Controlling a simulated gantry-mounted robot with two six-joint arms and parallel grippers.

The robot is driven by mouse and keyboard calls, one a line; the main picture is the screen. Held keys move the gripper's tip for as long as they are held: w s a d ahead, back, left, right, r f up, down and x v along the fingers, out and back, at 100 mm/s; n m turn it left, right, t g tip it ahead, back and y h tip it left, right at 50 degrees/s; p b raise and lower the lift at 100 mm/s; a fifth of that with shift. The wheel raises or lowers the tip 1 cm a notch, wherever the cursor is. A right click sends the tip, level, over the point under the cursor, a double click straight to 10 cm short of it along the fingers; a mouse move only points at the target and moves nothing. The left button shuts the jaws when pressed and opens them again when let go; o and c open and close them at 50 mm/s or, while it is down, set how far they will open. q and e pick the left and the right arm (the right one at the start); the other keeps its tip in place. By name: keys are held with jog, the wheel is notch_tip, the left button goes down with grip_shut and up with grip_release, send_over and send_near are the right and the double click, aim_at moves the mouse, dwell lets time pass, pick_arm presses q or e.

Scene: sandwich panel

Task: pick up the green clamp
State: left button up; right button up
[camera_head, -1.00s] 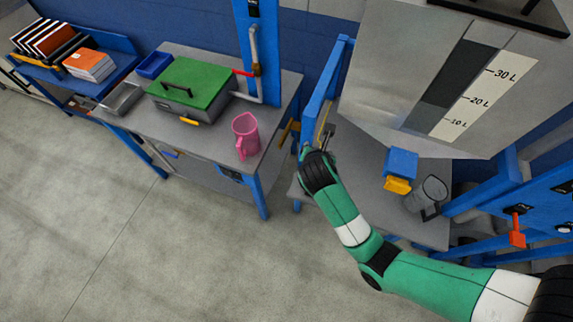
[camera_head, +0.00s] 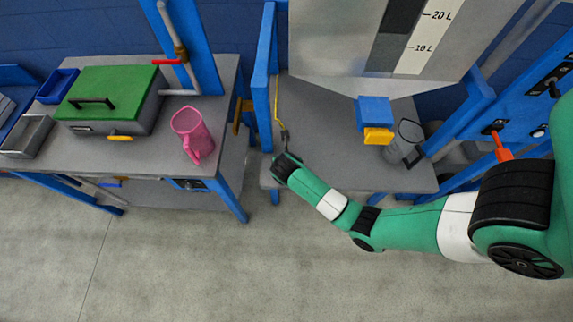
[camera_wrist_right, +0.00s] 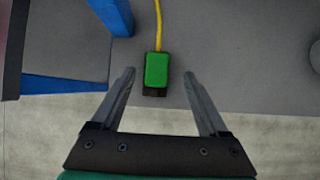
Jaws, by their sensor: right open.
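The green clamp (camera_wrist_right: 157,69) is a small green block with a dark lower end, on the end of a yellow cable (camera_wrist_right: 159,22). In the right wrist view it is over the grey bench near its front edge. My right gripper (camera_wrist_right: 160,76) is open, with one finger on each side of the clamp; I see a gap on both sides. In the head view my right gripper (camera_head: 285,138) is at the lower end of the yellow cable (camera_head: 278,100), and I cannot make out the clamp there. My left gripper is not in view.
A blue upright panel (camera_head: 264,80) stands left of the cable. A blue and yellow block (camera_head: 375,113) and a grey jug (camera_head: 404,142) are to the right on the grey bench (camera_head: 320,130). A pink jug (camera_head: 190,133) and a green-lidded box (camera_head: 115,92) are on the left table.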

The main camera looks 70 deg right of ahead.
jog(key=b+x, duration=0.1)
jog(key=x, duration=0.1)
jog(key=b+x, duration=0.1)
jog(key=x, duration=0.1)
jog(key=shift+w+a+f+b, duration=0.15)
jog(key=shift+f+b, duration=0.2)
jog(key=shift+w+d+f, duration=0.1)
jog(key=shift+d+f, duration=0.15)
grip_shut()
